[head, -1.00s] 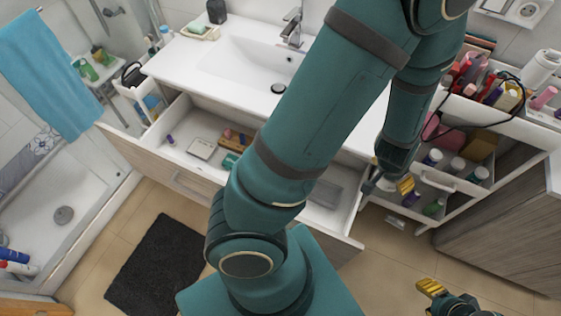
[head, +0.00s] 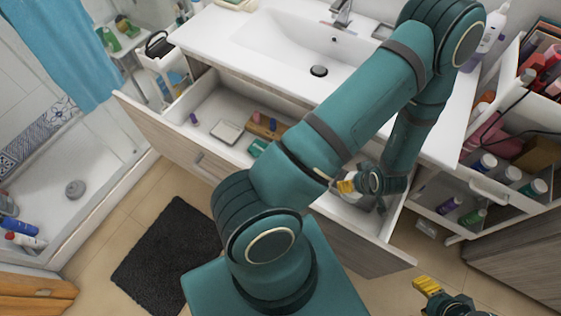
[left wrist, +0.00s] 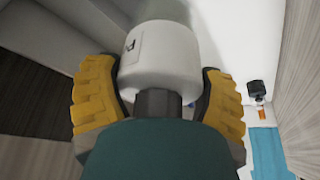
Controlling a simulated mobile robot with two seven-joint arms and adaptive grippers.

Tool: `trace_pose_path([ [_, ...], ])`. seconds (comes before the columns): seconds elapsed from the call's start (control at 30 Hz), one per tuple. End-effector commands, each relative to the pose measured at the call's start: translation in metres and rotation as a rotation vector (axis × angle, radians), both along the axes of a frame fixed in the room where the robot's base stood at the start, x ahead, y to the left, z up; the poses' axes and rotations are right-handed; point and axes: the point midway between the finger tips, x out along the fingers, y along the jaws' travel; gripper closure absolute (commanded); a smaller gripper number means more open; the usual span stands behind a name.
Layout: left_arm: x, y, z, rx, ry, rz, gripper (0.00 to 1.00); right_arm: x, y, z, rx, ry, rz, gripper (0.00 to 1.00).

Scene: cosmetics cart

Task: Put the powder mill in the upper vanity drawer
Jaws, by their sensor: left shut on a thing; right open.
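The powder mill (left wrist: 162,55) is a white, rounded cylinder. In the left wrist view it sits between the yellow fingers of my left gripper (left wrist: 158,98), which is shut on it. In the head view my left gripper (head: 350,187) hangs over the right part of the open upper vanity drawer (head: 232,98); the mill is mostly hidden there by the arm and gripper. I cannot tell its height above the drawer floor. My right gripper (head: 428,285) is open and empty at the lower right, away from the drawer.
The drawer's left part holds a purple bottle (head: 193,118), a pale compact (head: 226,131), a brown palette (head: 268,128) and a green item (head: 257,147). My left arm hides its middle. The sink counter (head: 215,38) overhangs behind. A cart (head: 490,190) with bottles stands right.

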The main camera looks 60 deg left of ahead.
Motion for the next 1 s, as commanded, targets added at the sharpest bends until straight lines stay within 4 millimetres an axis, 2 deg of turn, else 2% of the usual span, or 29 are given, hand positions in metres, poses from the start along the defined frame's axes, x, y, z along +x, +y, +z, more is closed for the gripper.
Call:
trace_pose_path([
  [0.2,-0.013,-0.003,-0.010,-0.002,-0.004,0.484,0.70,-0.003,0.000,-0.008,0.002,0.006,0.004,0.46],
  [0.43,-0.023,-0.014,-0.016,-0.004,-0.002,0.846,0.70,-0.004,0.001,-0.013,0.003,0.009,0.008,0.46],
  [0.6,-0.026,-0.019,-0.017,-0.004,0.000,0.958,0.70,-0.005,0.001,-0.015,0.003,0.010,0.008,0.46],
  [0.8,-0.026,-0.019,-0.020,-0.004,0.001,0.973,0.70,-0.005,0.001,-0.016,0.003,0.011,0.009,0.46],
  [0.87,-0.027,-0.019,-0.027,-0.003,0.002,0.972,0.70,-0.006,0.001,-0.018,0.003,0.013,0.010,0.46],
  [1.0,-0.027,-0.020,-0.053,-0.002,0.002,0.968,0.70,-0.008,0.001,-0.028,0.005,0.019,0.015,0.46],
])
